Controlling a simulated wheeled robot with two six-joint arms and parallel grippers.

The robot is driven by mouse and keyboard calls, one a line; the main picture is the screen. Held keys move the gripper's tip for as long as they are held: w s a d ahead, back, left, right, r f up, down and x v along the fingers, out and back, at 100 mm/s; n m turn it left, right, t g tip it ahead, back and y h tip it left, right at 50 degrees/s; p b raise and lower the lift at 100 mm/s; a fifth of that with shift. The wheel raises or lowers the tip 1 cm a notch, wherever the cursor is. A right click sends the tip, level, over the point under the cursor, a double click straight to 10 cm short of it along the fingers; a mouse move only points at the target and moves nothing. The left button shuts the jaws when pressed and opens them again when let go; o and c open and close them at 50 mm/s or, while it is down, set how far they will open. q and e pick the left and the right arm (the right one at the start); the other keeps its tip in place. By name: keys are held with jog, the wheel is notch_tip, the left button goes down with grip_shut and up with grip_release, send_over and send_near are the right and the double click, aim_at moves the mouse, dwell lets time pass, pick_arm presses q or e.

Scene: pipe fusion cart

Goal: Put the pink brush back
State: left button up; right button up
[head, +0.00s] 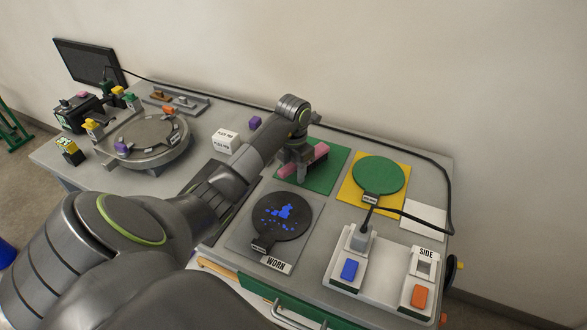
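The pink brush (317,155) is at the green square mat (325,181) at the back of the cart, right of the middle. My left gripper (292,174) points down over the mat, with its fingers at the left part of the brush. The gripper hides part of the brush. I cannot tell whether the fingers press on it or whether the brush touches the mat. My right gripper is not in view.
A green disc (378,174) lies on a yellow mat to the right. A white switch unit (350,268) stands at the front right, with a black cable (447,185) behind. A round fixture (149,139) is at the left.

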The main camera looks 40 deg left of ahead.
pick_arm(q)
jog(key=shift+r, duration=0.15)
jog(key=shift+r, duration=0.5)
notch_tip(320, 180, up, 3)
jog(key=shift+r+p, duration=0.1)
jog(key=shift+p, duration=0.2)
notch_tip(320, 180, up, 7)
jog(key=p, duration=0.6)
jog(key=shift+f, duration=0.2)
jog(key=shift+r+p, duration=0.7)
jog(key=shift+p, duration=0.2)
jog(key=shift+f, duration=0.1)
